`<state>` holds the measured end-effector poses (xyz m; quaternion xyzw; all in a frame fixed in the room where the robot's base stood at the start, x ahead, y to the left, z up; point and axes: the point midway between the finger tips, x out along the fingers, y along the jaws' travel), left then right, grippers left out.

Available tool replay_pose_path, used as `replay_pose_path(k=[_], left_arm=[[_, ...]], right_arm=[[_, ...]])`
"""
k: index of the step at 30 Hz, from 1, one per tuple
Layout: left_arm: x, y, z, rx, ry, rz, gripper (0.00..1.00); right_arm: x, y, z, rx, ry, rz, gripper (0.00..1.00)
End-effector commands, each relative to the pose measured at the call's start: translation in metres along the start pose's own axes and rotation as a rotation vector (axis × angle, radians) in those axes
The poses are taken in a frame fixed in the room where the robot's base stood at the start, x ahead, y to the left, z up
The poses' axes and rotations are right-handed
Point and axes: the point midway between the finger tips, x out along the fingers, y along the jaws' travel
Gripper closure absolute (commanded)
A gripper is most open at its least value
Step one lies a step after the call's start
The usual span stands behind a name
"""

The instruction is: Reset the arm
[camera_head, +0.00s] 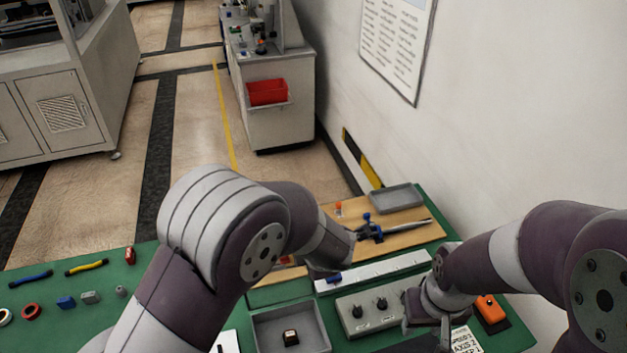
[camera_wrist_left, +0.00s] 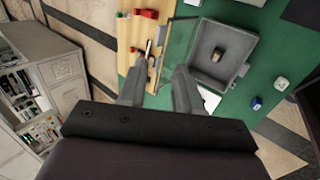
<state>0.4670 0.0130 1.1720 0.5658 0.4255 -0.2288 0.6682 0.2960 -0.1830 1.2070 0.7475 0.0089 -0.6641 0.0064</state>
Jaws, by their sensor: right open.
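My left arm (camera_head: 225,235) reaches over the green table from the left. Its gripper is mostly hidden behind the arm in the head view. In the left wrist view the left gripper (camera_wrist_left: 160,78) has its two fingers apart with nothing held, above the table near the wooden board's edge. My right arm (camera_head: 510,250) comes in from the right. The right gripper (camera_head: 436,316) is open, pointing down over the right side of the grey control box (camera_head: 372,308); its fingertips are partly hidden.
A grey tray (camera_head: 262,333) holding a small dark part lies between the arms. A wooden board (camera_head: 415,236) with a blue clamp tool (camera_head: 370,228) lies behind. An orange-buttoned box (camera_head: 490,309) is at right. Small coloured parts line the table's left. A white wall rises at right.

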Motion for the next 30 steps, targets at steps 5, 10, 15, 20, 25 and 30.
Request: replay_pose_path(k=[5,10,15,20,25,30], left_arm=[[0.0,-0.004,0.015,0.132,-0.08,-0.006,0.66],[-0.011,-0.051,0.025,0.877,-0.39,-0.02,0.66],[-0.016,-0.115,-0.081,1.64,-0.591,-0.159,0.66],[-0.013,-0.142,-0.185,1.938,-0.573,-0.302,0.66],[-0.007,-0.13,-0.215,1.857,-0.489,-0.288,0.66],[-0.009,-0.128,-0.215,1.852,-0.488,-0.289,0.66]], right_arm=[[0.0,0.0,0.0,0.0,0.0,0.0,0.57],[0.015,0.0,0.002,0.0,0.001,0.0,0.57],[0.057,0.0,0.007,0.0,0.0,0.0,0.57],[0.089,0.0,0.011,0.0,0.0,0.0,0.57],[0.102,0.0,0.012,0.0,0.0,0.0,0.57],[0.098,0.0,0.011,0.0,0.0,0.0,0.57]])
